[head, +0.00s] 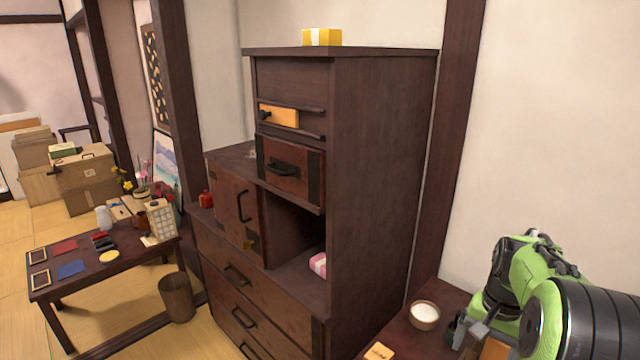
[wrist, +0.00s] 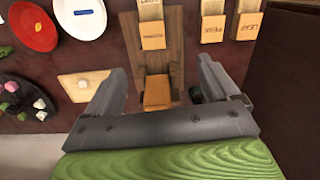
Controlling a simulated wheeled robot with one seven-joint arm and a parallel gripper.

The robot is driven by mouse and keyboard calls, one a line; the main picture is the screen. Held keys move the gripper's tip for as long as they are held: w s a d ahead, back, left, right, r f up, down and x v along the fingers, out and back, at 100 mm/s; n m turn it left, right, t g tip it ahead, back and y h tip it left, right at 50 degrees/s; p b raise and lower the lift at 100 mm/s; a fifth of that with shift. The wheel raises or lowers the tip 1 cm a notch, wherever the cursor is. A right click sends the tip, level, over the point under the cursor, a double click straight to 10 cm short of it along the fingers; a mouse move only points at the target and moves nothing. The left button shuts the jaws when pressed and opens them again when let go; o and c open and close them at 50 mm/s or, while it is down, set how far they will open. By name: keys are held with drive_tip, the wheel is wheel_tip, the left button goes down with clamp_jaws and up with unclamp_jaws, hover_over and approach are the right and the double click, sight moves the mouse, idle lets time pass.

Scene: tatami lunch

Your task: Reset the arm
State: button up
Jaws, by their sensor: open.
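My green arm with its gripper (head: 470,335) shows at the lower right of the head view, over a dark wooden surface. In the wrist view my gripper (wrist: 160,80) has its two grey fingers spread wide apart, with nothing held between them. Below and between the fingers lies a brown wooden piece (wrist: 178,50) with a small orange-brown block (wrist: 157,92) on it. Whether the fingers are close to it in height I cannot tell.
The wrist view shows labelled wooden blocks (wrist: 212,28), a red plate (wrist: 32,28), a white plate (wrist: 82,12) and a dark tray of sweets (wrist: 30,105). In the head view a white-filled bowl (head: 424,316) stands beside the gripper and a tall dark cabinet (head: 380,190) left of it.

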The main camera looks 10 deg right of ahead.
drive_tip(key=s+a+r+n+t+h+p, duration=0.1)
drive_tip(key=s+a+r+n+t+p, duration=0.35)
drive_tip(key=a+r, duration=0.85)
drive_tip(key=s+a+n+t, duration=0.1)
drive_tip(key=s+a+n, duration=0.4)
drive_tip(key=s+a, duration=0.3)
drive_tip(key=s, duration=0.4)
drive_tip(key=shift+a+r, duration=0.2)
drive_tip(key=shift+a, duration=0.15)
drive_tip(key=shift+s+t, duration=0.15)
drive_tip(key=shift+t, duration=0.1)
